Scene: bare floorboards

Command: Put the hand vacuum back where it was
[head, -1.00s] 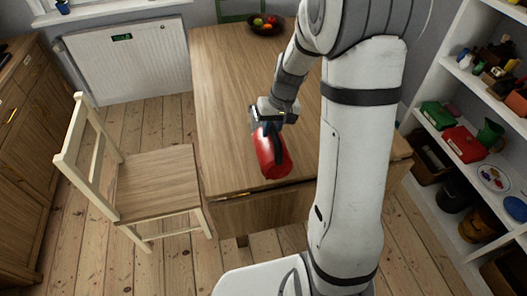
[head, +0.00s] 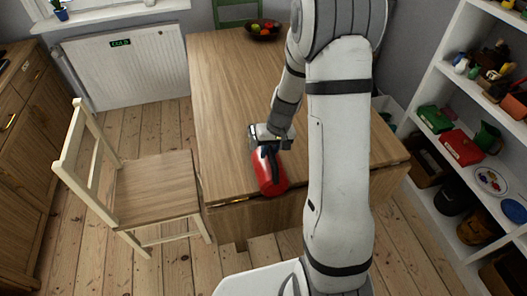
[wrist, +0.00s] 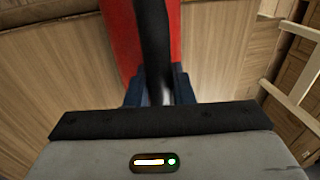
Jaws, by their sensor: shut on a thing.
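The hand vacuum (head: 271,176) is red with a dark handle. It appears over the near end of the wooden table (head: 222,85), close to the front edge. I cannot tell whether it touches the tabletop. My gripper (head: 268,148) is shut on its handle. In the wrist view, the red body (wrist: 120,38) and black handle (wrist: 153,40) extend away between my blue-grey fingers (wrist: 160,88). The handle's gripped part is mostly hidden.
A fruit bowl (head: 263,31) stands at the table's far end. A wooden chair (head: 155,190) is left of the table. A white shelf unit (head: 447,155) with boxes and pots stands at the right. The table's left and middle are clear.

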